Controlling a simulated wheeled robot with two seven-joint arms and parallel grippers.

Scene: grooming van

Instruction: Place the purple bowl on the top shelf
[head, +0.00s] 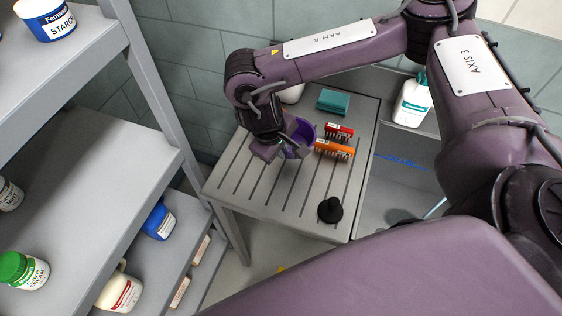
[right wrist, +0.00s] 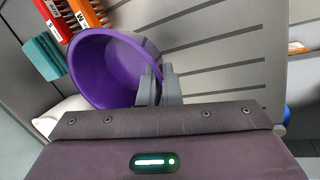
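The purple bowl (head: 304,130) is at the left-back part of the slatted grey table, partly hidden behind my right gripper (head: 279,152). In the right wrist view the bowl (right wrist: 105,68) shows its open inside. The fingers of my right gripper (right wrist: 159,88) are close together across the bowl's rim, one inside and one outside. I cannot tell whether the bowl touches the table. The grey shelf rack stands at the left; its highest visible shelf (head: 75,52) carries a blue-and-white starch tub (head: 45,18). My left gripper is not in view.
The table (head: 235,180) holds an orange brush (head: 334,149), a red brush (head: 339,131), a teal block (head: 333,101) and a black knob-like object (head: 330,210). A white bottle (head: 411,101) stands at right. Lower shelves hold several jars, including a green-lidded one (head: 24,270).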

